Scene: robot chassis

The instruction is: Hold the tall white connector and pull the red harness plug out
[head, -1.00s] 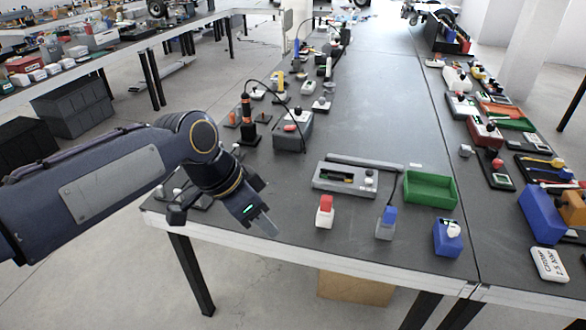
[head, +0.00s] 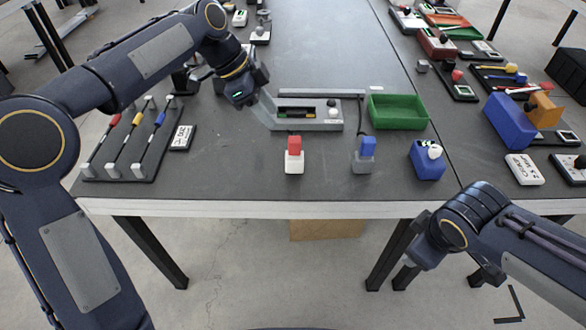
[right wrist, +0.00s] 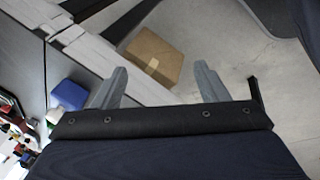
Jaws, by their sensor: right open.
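The white connector (head: 294,166) stands upright near the table's front edge in the head view, with the red harness plug (head: 293,145) on its top. My left gripper (head: 264,108) is behind and left of it, fingers pointing down beside the grey device, apart from the plug. Whether its fingers are open or shut is unclear. My right gripper (right wrist: 160,76) is open and empty in the right wrist view, with floor and a cardboard box beyond its fingers. In the head view my right arm is in front of the table, at the lower right.
A grey device (head: 308,118) lies behind the plug. A blue plug on a grey base (head: 363,156), a blue block (head: 427,160) and a green tray (head: 397,111) are to the right. A rack with coloured rods (head: 128,140) is at left. The cardboard box (right wrist: 154,56) is below the table.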

